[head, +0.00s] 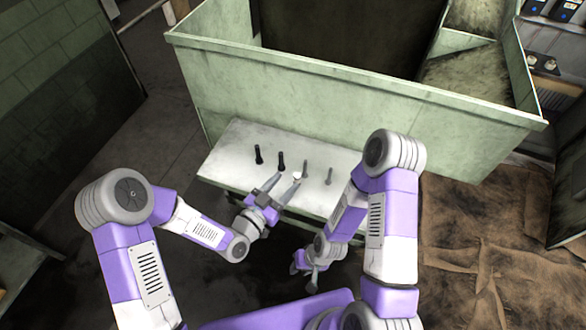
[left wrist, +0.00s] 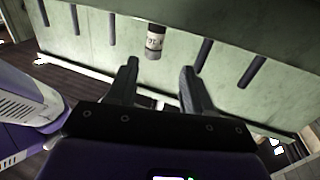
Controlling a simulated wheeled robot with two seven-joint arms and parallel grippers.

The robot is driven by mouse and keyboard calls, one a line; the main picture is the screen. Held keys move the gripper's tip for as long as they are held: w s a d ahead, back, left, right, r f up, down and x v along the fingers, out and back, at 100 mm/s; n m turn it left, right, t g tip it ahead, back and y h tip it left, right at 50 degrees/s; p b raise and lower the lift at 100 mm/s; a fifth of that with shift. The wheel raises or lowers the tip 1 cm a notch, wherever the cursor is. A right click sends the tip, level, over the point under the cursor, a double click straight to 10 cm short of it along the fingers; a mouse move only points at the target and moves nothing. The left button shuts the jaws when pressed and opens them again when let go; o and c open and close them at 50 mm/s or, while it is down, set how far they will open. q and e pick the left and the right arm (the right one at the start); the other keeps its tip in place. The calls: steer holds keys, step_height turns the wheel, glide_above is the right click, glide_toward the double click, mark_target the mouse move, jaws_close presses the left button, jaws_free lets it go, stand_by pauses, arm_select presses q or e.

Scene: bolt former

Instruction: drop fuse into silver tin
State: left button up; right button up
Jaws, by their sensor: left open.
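A small fuse (left wrist: 155,42) with a pale printed label and dark grey ends shows in the left wrist view, just beyond and between my open fingertips. In the head view a small white piece of it (head: 297,175) shows by the fingertips; the rest is hidden or too small to tell. My left gripper (head: 287,180) is open and empty over the front of the pale table (head: 232,150); it also shows in the left wrist view (left wrist: 158,78). My right gripper (head: 304,272) is low in front of the table, its jaws unclear. I cannot make out a silver tin.
Several dark pegs, one of them here (head: 258,154), stand in a row on the table, close to my left gripper. A green metal bin (head: 330,95) rises behind the table. A brown stained sheet (head: 480,240) covers the floor at the right.

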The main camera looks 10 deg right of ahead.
mark_target(295, 178)
arm_select(q)
steer(key=shift+s+d+r, duration=0.15)
steer(key=shift+d+r, duration=0.05)
steer(key=shift+d, duration=0.7)
steer(key=w+d, duration=0.1)
steer(key=w+d+f, duration=0.1)
steer(key=shift+w+d+b, duration=0.3)
steer(key=shift+d+b, duration=0.05)
steer(key=shift+b, duration=0.05)
steer(key=shift+w+d, duration=0.25)
steer(key=shift+d, duration=0.05)
jaws_close()
